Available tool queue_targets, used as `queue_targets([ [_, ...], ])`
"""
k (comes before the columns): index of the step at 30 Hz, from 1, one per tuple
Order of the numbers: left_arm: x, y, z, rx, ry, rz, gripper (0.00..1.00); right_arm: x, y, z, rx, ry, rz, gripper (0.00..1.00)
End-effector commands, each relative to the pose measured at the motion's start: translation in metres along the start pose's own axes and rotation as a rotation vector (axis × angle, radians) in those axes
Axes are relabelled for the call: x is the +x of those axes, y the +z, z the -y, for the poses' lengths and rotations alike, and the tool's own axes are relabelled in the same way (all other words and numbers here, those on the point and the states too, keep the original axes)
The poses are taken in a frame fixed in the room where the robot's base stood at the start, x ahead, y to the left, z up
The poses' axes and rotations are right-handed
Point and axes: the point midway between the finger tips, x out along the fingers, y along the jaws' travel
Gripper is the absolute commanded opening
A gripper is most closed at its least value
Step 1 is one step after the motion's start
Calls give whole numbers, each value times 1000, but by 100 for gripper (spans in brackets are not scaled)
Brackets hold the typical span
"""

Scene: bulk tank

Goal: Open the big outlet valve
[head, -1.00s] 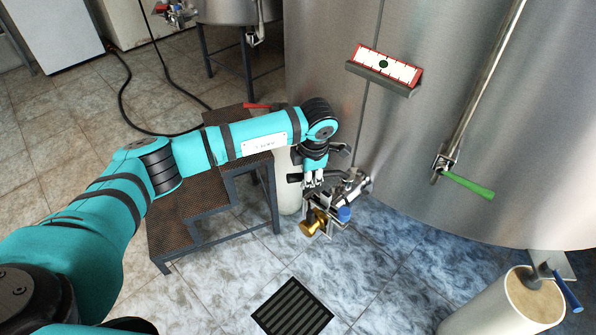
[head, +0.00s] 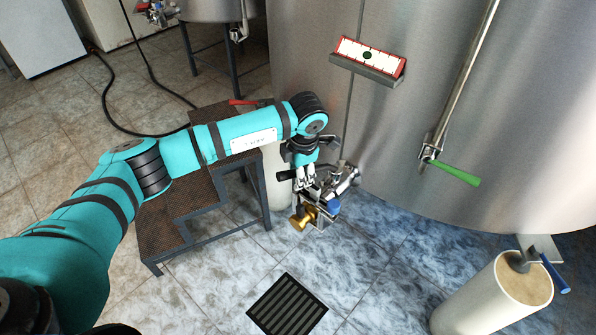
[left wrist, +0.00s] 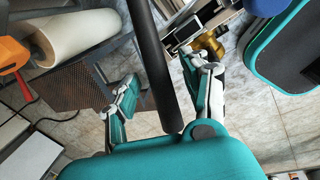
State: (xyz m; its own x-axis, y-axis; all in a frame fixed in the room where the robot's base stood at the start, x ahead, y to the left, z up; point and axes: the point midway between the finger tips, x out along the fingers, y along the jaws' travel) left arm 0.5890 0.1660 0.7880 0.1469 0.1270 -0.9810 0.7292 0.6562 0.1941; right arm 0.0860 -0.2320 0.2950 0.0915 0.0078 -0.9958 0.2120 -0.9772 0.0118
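The big outlet valve (head: 326,200) sits low at the front of the large steel tank (head: 420,120). It has steel pipework, a blue part (head: 333,207) and a brass end (head: 301,219). My left gripper (head: 306,182) is right above and behind it in the head view, fingers pointing down. In the left wrist view, the fingers of my left gripper (left wrist: 155,75) are apart. A long black bar (left wrist: 153,60), seemingly the valve's handle, runs between them. I cannot tell whether either finger touches it. The brass end (left wrist: 207,42) shows beyond the right finger. My right gripper is not in view.
Brown metal steps (head: 185,215) stand left of the valve, with a pale cylinder (head: 275,175) beside them. A green-handled lever (head: 455,172) and a gauge plate (head: 368,60) are on the tank. A floor drain (head: 287,304) lies in front. A cream cylinder (head: 492,298) stands at right.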

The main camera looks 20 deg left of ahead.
Motion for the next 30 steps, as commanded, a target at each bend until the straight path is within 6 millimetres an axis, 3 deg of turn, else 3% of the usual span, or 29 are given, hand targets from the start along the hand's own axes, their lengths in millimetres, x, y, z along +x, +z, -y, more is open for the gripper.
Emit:
queue_targets([
  [10, -7, 0, 1, 4, -2, -1, 48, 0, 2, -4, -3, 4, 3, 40],
  [24, -98, 0, 0, 2, 1, 0, 48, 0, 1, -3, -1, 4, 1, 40],
  [30, -117, 0, 0, 1, -1, 0, 48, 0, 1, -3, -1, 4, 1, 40],
])
